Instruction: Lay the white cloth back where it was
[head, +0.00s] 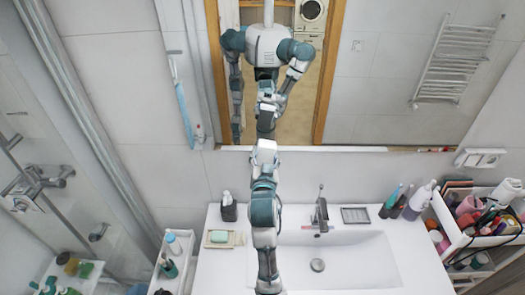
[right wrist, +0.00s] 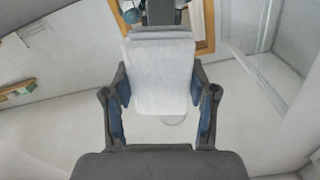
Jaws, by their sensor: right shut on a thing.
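The white cloth (right wrist: 162,75) is a folded, flat rectangle in the right wrist view. It sits between the two fingers of my right gripper (right wrist: 159,85), which is shut on its sides. In the head view my right arm reaches forward over the sink counter, and its gripper (head: 264,150) is by the lower edge of the mirror. There the cloth is hard to tell apart from the pale parts of the arm. My left gripper is not in view.
The mirror (head: 385,75) reflects my body. On the white counter (head: 222,270) are a soap tray (head: 220,239), a dark bottle (head: 228,211), the faucet (head: 320,212) and several bottles at right. A crowded cart (head: 449,216) stands at right, a narrow shelf (head: 187,244) at left.

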